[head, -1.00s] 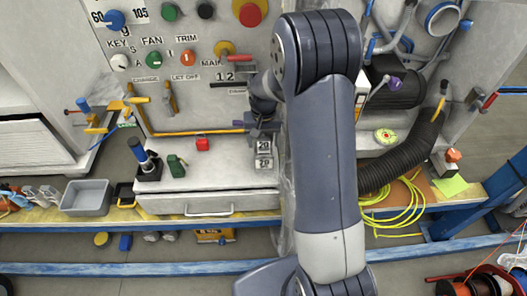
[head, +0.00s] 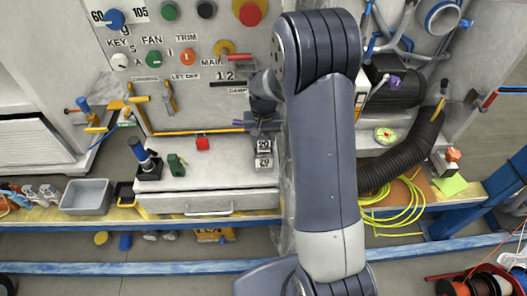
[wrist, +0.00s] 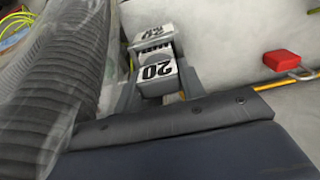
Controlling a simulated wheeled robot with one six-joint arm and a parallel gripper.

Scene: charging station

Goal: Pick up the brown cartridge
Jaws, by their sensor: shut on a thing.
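I cannot make out a brown cartridge in either view. My gripper (head: 263,127) is at the bench, at the end of my arm, just above two pale blocks marked 20. In the wrist view its fingers (wrist: 158,92) stand on both sides of the nearer block marked 20 (wrist: 155,74) and are shut on it. A second block marked 20 (wrist: 152,35) lies just beyond it. In the head view the upper block (head: 263,145) is right below the gripper. My arm hides part of the bench and panel.
A ribbed black hose (head: 405,160) and yellow cable (head: 395,210) lie right of my arm. The control panel rises behind.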

